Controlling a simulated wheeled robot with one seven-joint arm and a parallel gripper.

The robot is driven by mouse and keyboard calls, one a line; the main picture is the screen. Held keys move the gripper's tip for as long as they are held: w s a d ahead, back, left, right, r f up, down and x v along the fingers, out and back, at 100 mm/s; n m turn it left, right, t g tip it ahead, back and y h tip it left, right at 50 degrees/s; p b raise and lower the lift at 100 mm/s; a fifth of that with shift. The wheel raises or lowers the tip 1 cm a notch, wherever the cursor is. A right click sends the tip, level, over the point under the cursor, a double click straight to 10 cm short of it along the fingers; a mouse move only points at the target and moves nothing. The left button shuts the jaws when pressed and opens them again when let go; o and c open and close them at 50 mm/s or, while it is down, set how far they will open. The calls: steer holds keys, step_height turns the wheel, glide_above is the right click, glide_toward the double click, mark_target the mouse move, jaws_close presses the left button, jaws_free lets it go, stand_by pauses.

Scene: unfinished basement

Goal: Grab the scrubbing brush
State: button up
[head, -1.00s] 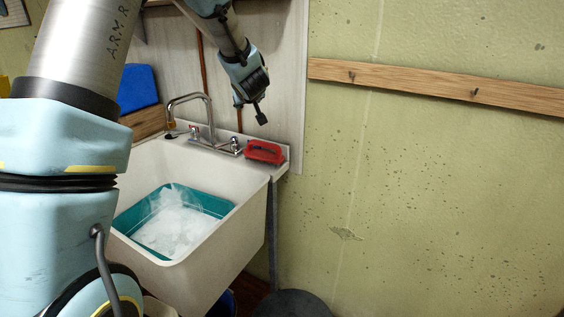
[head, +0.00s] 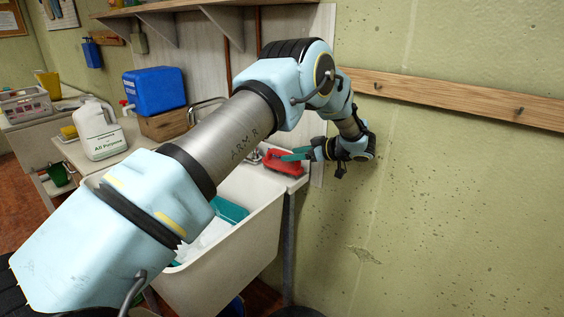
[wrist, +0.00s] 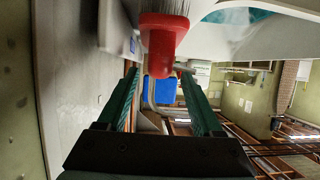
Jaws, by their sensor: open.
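The scrubbing brush (head: 284,165) has a red body and lies on the back right corner of the sink's rim. In the wrist view my gripper (wrist: 160,74) is open, a finger on each side of the handle's line. I cannot tell whether the fingers touch the brush. My arm hides part of the sink and faucet in the head view.
The white sink (head: 235,265) holds a teal basin (head: 231,209) with suds. The wall (head: 430,220) is close behind and right of my gripper.

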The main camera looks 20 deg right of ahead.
mark_target(287, 153)
steer(key=p+x, duration=0.2)
steer(key=x, duration=0.1)
steer(key=p+x, duration=0.1)
steer(key=shift+w+a+r, duration=0.2)
steer(key=shift+w+r, duration=0.05)
steer(key=shift+w, duration=0.25)
steer(key=shift+w+a+f, duration=0.15)
steer(key=shift+w+f, duration=0.1)
steer(key=shift+w, duration=0.05)
jaws_close()
